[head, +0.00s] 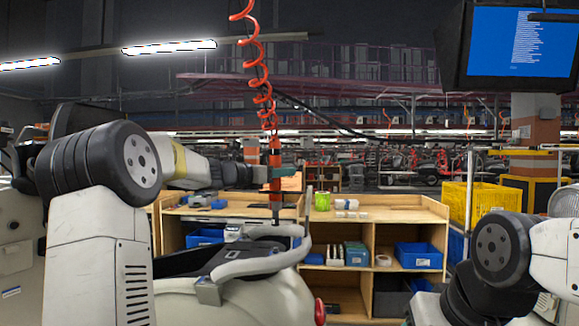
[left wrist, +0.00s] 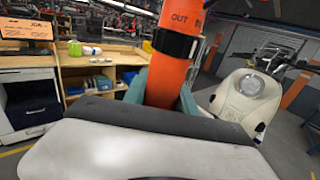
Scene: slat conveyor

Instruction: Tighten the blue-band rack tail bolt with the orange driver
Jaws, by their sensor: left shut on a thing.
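The orange driver (head: 275,160) hangs upright from a coiled orange hose, its dark shank pointing down. My left gripper (head: 276,172) is shut on the driver's body. In the left wrist view the driver (left wrist: 168,78), marked OUT and with a black band, sits between the gripper's teal fingers (left wrist: 163,95). The driver's tip is at the far end of the pale grey rack (head: 262,264) on a cream scooter (head: 240,305). I cannot tell whether it touches a bolt. No bolt or blue band can be made out. My right gripper is not in view; only part of that arm shows.
A wooden shelf bench (head: 385,212) with blue bins (head: 418,256) and a green cup (head: 322,201) stands behind the scooter. Yellow crates (head: 482,203) are at the right. Another cream scooter (left wrist: 247,105) stands at the right in the left wrist view.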

